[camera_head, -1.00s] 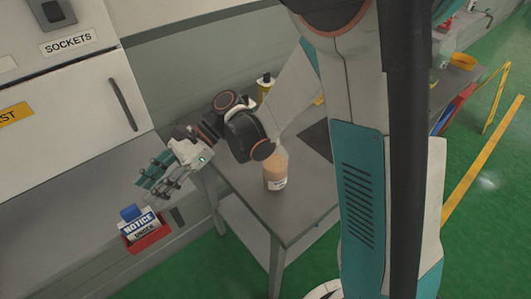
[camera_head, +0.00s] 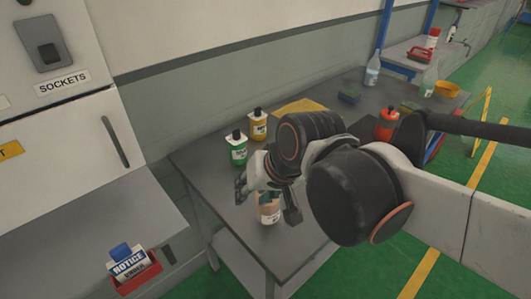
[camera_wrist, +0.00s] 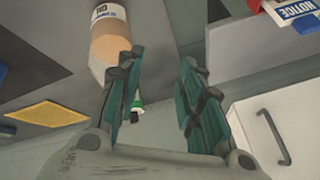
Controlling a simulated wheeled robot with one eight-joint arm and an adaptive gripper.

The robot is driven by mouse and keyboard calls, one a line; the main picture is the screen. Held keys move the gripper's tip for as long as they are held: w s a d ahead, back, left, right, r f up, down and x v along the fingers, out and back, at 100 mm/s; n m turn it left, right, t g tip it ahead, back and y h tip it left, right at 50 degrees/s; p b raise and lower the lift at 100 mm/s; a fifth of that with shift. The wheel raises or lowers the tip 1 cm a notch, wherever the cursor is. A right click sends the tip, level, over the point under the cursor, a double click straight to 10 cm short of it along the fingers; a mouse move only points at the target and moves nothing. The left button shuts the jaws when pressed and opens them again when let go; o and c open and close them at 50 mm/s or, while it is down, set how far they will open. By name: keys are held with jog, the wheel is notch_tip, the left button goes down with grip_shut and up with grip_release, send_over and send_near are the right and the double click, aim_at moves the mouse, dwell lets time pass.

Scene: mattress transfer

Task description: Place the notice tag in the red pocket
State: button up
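The notice tag (camera_head: 129,263) is a white card with a blue NOTICE band and a blue piece at its top. It stands in the red pocket (camera_head: 139,284) on the side of the grey counter at lower left. The tag (camera_wrist: 298,10) and a bit of the red pocket (camera_wrist: 255,5) show at the upper right of the wrist view. My gripper (camera_wrist: 158,70) is open and empty, its teal fingers apart. In the head view it is over the table, well right of the pocket, partly hidden by my arm.
A tan bottle (camera_head: 268,213) stands on the grey table (camera_head: 205,165) by my gripper; it also shows beyond the left finger in the wrist view (camera_wrist: 108,42). Green (camera_head: 237,150) and yellow (camera_head: 258,127) bottles stand behind. A red container (camera_head: 386,124) is to the right.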

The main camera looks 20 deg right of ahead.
jog(key=d+n, duration=0.1)
jog(key=s+d+n+t+h, duration=0.1)
jog(key=d, duration=0.1)
jog(key=s+d+r+n+h, duration=0.1)
jog(key=shift+s+d+t, duration=0.15)
jog(key=shift+d+t, duration=0.15)
jog(key=shift+d, duration=0.1)
jog(key=shift+a, duration=0.15)
